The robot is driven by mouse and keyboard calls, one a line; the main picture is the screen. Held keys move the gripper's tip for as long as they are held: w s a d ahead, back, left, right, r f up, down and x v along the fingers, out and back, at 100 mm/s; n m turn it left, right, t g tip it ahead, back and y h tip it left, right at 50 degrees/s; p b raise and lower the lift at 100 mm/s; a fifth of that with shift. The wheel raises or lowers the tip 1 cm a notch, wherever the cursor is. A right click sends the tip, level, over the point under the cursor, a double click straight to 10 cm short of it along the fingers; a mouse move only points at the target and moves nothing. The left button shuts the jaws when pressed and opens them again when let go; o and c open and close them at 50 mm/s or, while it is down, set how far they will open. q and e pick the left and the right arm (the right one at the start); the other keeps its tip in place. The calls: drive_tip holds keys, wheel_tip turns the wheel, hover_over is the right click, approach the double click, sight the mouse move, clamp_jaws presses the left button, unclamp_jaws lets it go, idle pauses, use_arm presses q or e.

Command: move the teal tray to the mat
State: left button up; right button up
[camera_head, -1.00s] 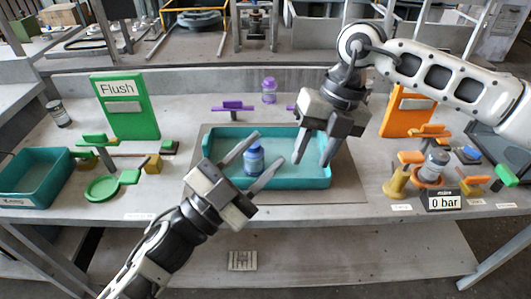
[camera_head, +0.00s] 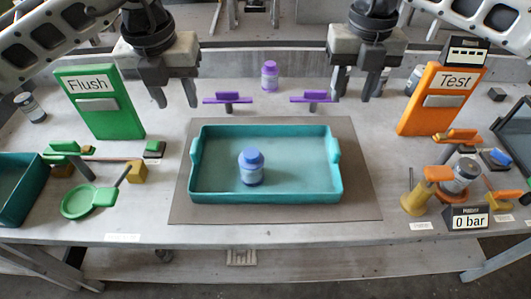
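The teal tray (camera_head: 300,198) sits on the grey-brown mat (camera_head: 355,160) near the middle of the table, with mat showing on all sides. A blue-capped bottle (camera_head: 251,167) stands upright in the tray, left of its centre. The tray has a raised grip at its left and right ends. My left gripper (camera_head: 176,98) hangs above the table behind and left of the tray, its fingers apart and empty. My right gripper (camera_head: 370,88) hangs behind and right of the tray; its fingers look close together, with their gap hard to see. Neither gripper touches the tray.
A green Flush panel (camera_head: 98,102) stands left and an orange Test panel (camera_head: 438,98) right. Two purple fixtures (camera_head: 228,99) and a purple-capped bottle (camera_head: 269,75) are behind the tray. Another teal tray (camera_head: 20,188) is at the left edge.

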sight(195, 145)
use_arm(q)
drive_tip(key=shift+s+r, duration=0.1)
use_arm(e)
drive_tip(key=shift+s, duration=0.1)
use_arm(q)
drive_tip(key=f, duration=0.5)
drive_tip(key=w+f, duration=0.1)
drive_tip(key=f, duration=0.4)
drive_tip(key=w+f, duration=0.1)
drive_tip(key=f, duration=0.5)
drive_tip(key=shift+w, duration=0.2)
use_arm(e)
wheel_tip(195, 145, down, 16)
drive_tip(key=shift+r, duration=0.1)
use_arm(q)
drive_tip(key=shift+r, duration=0.1)
clamp_jaws()
use_arm(e)
clamp_jaws()
